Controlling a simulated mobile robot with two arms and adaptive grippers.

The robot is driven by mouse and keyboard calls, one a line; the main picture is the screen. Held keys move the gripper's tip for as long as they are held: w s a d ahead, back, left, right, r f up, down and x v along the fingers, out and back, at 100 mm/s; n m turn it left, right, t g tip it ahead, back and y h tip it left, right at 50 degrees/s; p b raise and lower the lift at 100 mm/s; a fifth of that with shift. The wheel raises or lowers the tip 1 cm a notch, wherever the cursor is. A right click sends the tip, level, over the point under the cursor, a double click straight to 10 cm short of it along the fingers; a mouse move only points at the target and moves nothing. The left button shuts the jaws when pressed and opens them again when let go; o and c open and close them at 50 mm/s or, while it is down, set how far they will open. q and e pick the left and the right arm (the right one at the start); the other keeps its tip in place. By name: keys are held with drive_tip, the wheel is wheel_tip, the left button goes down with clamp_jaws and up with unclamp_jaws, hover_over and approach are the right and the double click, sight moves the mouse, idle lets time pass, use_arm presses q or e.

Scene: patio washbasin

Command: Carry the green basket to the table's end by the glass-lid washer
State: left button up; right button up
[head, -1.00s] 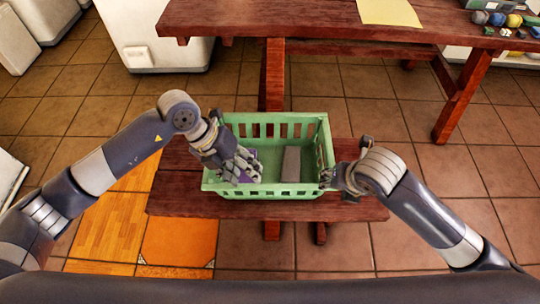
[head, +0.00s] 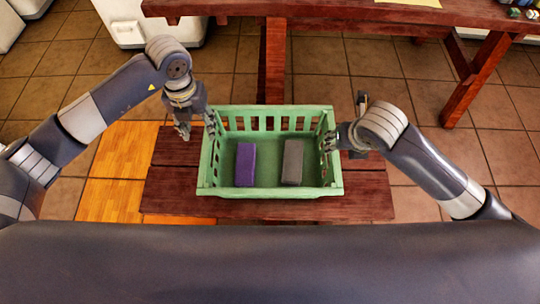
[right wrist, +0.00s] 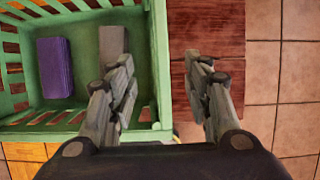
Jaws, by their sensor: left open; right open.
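The green basket (head: 268,193) sits upright on a low dark-red wooden bench (head: 170,185) in the head view. A purple block (head: 245,165) and a grey block (head: 292,163) lie apart on its floor. My left gripper (head: 197,127) is open and empty at the basket's left wall, one finger by the rim and one outside. My right gripper (head: 344,143) is open at the right wall. In the right wrist view its fingers (right wrist: 162,90) are spread either side of the basket's right wall (right wrist: 157,65). Whether they touch it I cannot tell. No glass lid is visible.
A higher red wooden table (head: 330,12) runs along the back, with a yellow sheet (head: 408,2) and small objects at its right end. White appliances (head: 125,20) stand at the back left. Tiled floor around the bench is clear.

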sight(206, 145)
use_arm(q)
wheel_tip(206, 145, down, 11)
drive_tip(key=shift+r, duration=0.15)
use_arm(e)
drive_tip(key=x, duration=1)
drive_tip(key=shift+w+f, duration=0.1)
drive_tip(key=shift+f, duration=0.15)
use_arm(q)
clamp_jaws()
use_arm(e)
clamp_jaws()
use_arm(q)
drive_tip(key=shift+w, duration=0.1)
